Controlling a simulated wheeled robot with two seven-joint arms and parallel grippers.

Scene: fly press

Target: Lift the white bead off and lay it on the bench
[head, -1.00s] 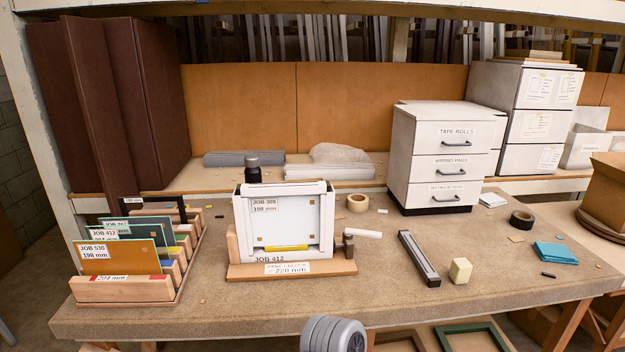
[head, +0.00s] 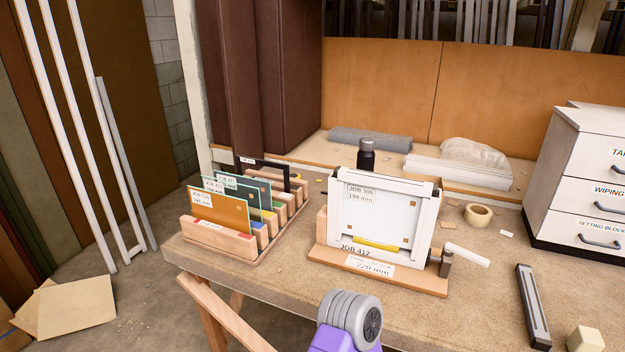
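A white frame (head: 427,226) stands upright on a wooden base (head: 357,270) on the bench, holding a pale panel (head: 376,222) labelled JOB 305, 198 mm. White strips run along its top (head: 384,178) and sides; I cannot tell for sure which one is the white bead. A yellow strip (head: 377,246) lies along the panel's lower edge. A white bar (head: 467,255) sticks out to the right from a dark post (head: 445,263) on the base. Neither gripper is in view; only a grey ribbed and purple part of my arm shows at the bottom.
A wooden rack (head: 217,242) with several coloured cards stands left of the frame. A black bottle (head: 366,156) is behind it. A tape roll (head: 478,215), a dark bar (head: 532,305) and a cream block (head: 585,340) lie to the right. The bench (head: 480,310) is clear in front.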

